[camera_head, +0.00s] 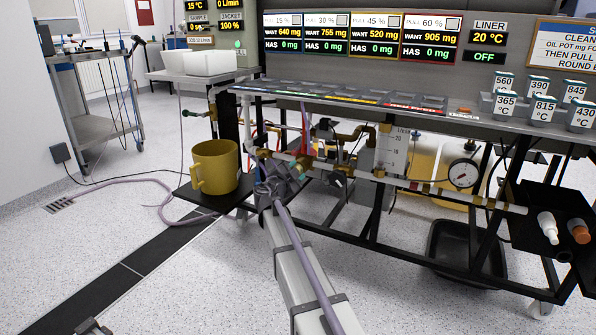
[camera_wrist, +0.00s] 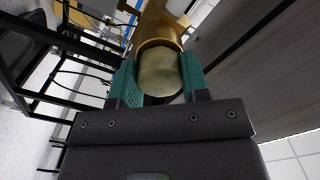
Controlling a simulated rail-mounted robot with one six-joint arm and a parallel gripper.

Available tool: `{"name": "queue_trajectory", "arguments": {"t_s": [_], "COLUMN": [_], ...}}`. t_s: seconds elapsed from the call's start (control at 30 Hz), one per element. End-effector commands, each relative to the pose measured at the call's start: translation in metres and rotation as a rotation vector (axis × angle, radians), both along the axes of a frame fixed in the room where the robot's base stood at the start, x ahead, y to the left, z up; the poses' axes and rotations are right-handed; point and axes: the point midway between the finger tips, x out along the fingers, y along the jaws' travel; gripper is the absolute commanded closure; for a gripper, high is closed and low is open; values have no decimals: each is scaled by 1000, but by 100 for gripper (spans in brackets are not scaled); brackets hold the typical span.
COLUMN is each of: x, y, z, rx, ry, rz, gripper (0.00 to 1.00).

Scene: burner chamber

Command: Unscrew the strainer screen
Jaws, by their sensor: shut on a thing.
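My gripper (camera_wrist: 159,85) has its teal fingers on both sides of a dull brass, faceted strainer screen cap (camera_wrist: 158,72) in the wrist view. It is shut on this cap. The cap sits at the end of a shinier brass strainer body (camera_wrist: 160,30), with a rim between them. I cannot see any gap between cap and body. In the head view, my gripper (camera_head: 297,168) is small and partly hidden by my wrist, at the brass fittings on the left of the pipe run. The screen inside is hidden.
A mustard-yellow pot (camera_head: 214,166) stands on a black platform left of my gripper. A red valve lever (camera_head: 306,126) rises close by. Pipes and black frame bars crowd the right. A black tub (camera_head: 462,252) is on the floor. Open floor lies in front.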

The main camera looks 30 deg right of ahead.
Motion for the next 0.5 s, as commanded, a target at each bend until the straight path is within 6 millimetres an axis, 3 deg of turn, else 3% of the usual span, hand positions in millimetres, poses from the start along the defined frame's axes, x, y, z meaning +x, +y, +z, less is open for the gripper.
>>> {"name": "queue_trajectory", "arguments": {"t_s": [0.1,0.2,0.5], "x": [0,0,0], "y": [0,0,0], "z": [0,0,0], "rx": [-169,-251,-278], "ry": [226,335,371], "rz": [0,0,0], "gripper": [100,100,100]}}
